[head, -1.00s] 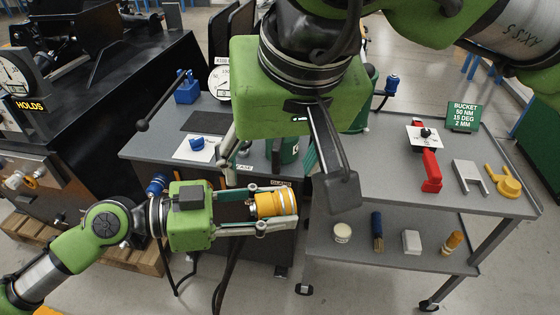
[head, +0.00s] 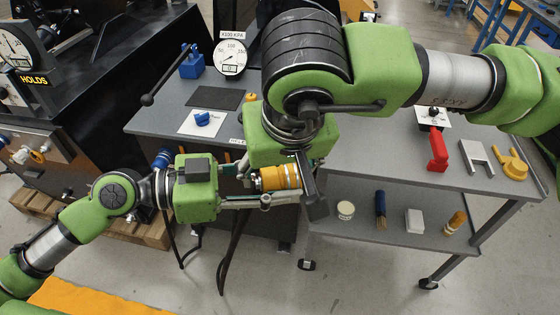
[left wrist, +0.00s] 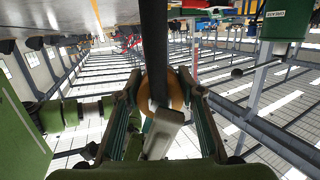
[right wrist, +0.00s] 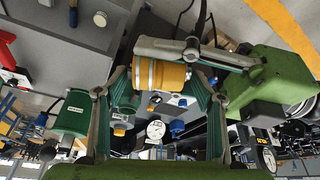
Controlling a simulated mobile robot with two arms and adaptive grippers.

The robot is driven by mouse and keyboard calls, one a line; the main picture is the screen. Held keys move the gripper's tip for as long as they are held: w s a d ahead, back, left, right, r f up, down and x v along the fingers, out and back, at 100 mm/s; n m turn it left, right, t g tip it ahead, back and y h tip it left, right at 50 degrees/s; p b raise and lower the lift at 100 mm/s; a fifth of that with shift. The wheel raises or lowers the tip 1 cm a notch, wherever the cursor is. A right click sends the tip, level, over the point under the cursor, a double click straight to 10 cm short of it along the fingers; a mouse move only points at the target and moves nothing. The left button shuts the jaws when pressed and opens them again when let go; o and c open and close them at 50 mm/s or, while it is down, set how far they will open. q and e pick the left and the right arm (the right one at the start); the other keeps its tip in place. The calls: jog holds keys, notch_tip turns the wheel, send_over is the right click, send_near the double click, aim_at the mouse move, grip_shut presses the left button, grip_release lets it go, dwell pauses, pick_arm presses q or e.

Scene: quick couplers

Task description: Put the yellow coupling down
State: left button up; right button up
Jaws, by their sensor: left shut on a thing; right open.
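The yellow coupling (head: 278,177) is a short ribbed cylinder with a silvery end band. My left gripper (head: 284,181) is shut on it and holds it level in the air, in front of the cart's edge. My right gripper (right wrist: 160,88) is open around the coupling; in the right wrist view the coupling (right wrist: 160,74) lies between its fingers. In the head view one dark right finger crosses in front of the coupling's right end, and the other is hidden. In the left wrist view the coupling (left wrist: 172,92) is partly hidden behind a dark bar and a grey pad.
The grey cart top (head: 384,158) holds a blue valve (head: 191,65), gauge (head: 231,57), dark mat (head: 216,97), white sheet with a blue part (head: 203,118), red handle (head: 437,150), grey bracket (head: 477,156) and yellow part (head: 513,166). Several small items stand on the lower shelf (head: 345,234).

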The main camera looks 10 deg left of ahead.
jog(key=shift+c, duration=0.3)
jog(key=c, duration=1.2)
pick_arm(q)
jog(key=o, duration=1.3)
